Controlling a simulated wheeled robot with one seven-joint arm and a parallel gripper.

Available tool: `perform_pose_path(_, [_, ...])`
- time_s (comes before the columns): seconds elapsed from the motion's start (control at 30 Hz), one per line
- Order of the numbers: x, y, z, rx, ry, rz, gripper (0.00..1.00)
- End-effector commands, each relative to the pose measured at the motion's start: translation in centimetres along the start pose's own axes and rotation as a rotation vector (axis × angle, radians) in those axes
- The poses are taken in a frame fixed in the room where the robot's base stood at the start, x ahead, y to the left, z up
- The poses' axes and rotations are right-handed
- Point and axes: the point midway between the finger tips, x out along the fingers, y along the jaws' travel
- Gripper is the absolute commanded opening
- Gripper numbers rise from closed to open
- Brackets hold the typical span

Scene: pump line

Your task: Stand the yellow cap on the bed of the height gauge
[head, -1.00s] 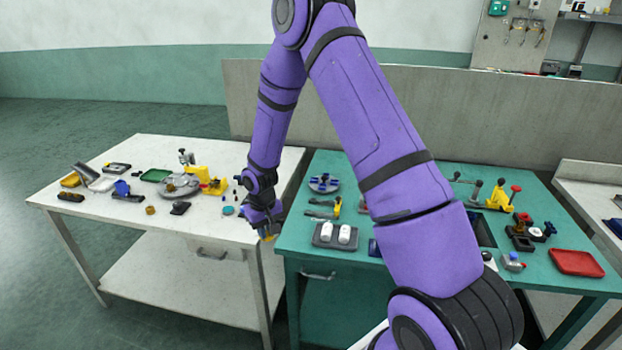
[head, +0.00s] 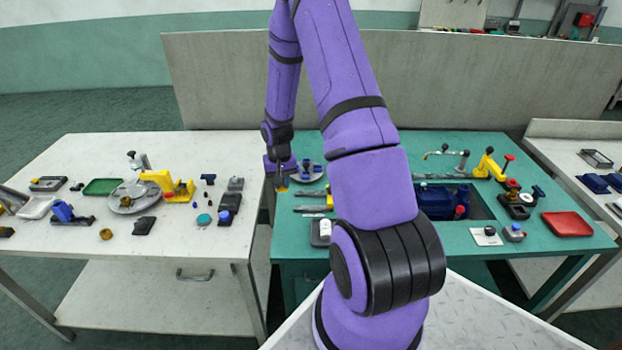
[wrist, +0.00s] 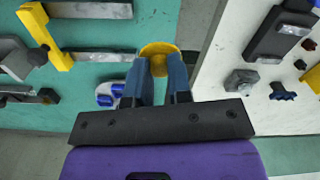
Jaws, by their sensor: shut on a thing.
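My gripper (wrist: 159,78) is shut on the yellow cap (wrist: 160,49), a round yellow piece at the fingertips in the wrist view. In the head view the cap (head: 283,188) is a small yellow spot below my gripper (head: 281,180). It is held above the gap between the white bench and the green bench. A round grey plate (head: 122,204) with an upright post (head: 139,161) behind it stands on the white bench, left of my gripper. It may be the height gauge, but I cannot tell for certain. A yellow stand (head: 178,190) is beside it.
The white bench (head: 60,230) also holds a green tray (head: 102,187), a teal disc (head: 204,219) and several small parts. The green bench (head: 390,265) has a blue pump (head: 436,201) and a red tray (head: 567,224). The front of the white bench is mostly clear.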

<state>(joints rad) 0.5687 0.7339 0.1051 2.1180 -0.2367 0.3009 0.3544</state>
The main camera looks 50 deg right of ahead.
Motion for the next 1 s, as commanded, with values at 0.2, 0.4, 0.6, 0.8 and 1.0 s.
perform_pose_path(0.2, [0.2, 6.5, 0.1, 0.163, 0.000, 0.000, 0.02])
perform_pose_path(0.4, [0.2, 9.2, 0.4, 0.235, 0.001, 0.000, 0.02])
perform_pose_path(0.6, [0.8, 9.6, 0.5, 0.246, 0.000, 0.001, 0.02])
perform_pose_path(0.8, [2.5, 9.6, 0.5, 0.247, -0.001, 0.001, 0.02])
perform_pose_path(1.0, [4.4, 9.6, 0.5, 0.245, -0.001, 0.001, 0.02])
